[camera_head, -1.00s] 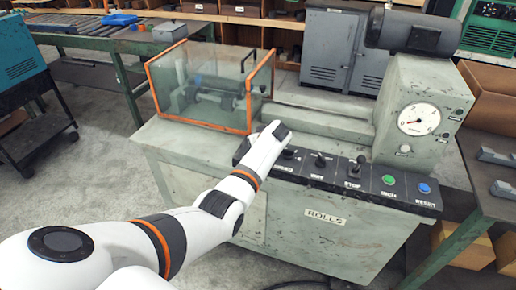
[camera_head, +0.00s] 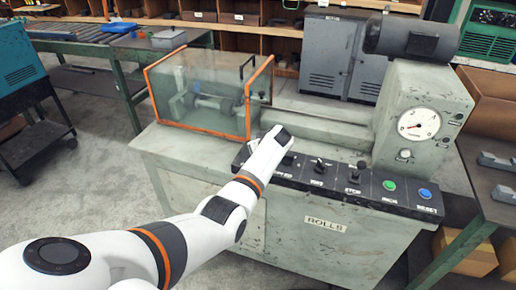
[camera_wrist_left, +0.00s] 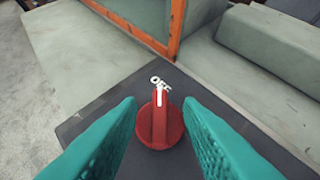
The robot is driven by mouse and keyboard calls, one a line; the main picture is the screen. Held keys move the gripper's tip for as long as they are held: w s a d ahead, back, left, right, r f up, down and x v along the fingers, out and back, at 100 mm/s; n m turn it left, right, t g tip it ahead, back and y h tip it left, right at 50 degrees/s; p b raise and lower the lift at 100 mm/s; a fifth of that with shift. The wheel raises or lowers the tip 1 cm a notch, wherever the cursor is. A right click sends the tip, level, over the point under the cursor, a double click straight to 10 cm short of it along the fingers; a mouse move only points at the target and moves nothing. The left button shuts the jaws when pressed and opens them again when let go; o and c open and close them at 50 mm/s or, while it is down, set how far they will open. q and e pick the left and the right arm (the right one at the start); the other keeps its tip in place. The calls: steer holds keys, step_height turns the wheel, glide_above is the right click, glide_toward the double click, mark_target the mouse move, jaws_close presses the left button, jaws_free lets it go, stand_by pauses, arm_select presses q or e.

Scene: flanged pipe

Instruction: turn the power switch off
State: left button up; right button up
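The power switch is a red rotary knob (camera_wrist_left: 160,124) on the dark left end of the machine's control panel. Its white pointer mark lines up with the white word OFF printed just beyond it. My left gripper (camera_wrist_left: 160,118) is open in the left wrist view, with one teal finger on each side of the knob. Gaps show between the fingers and the knob, so they appear not to touch it. In the head view my left arm (camera_head: 240,187) reaches over the panel's left end and hides the knob and the fingertips. My right gripper is not in view.
The black control panel (camera_head: 330,188) also carries toggle levers, a green button (camera_head: 389,186) and a blue button (camera_head: 425,193). Behind it stands a clear guard with an orange frame (camera_head: 249,100). A dial housing (camera_head: 424,115) rises at the right.

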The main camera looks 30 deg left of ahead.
arm_select(q)
steer(key=v, duration=1.2)
stand_by(0.3)
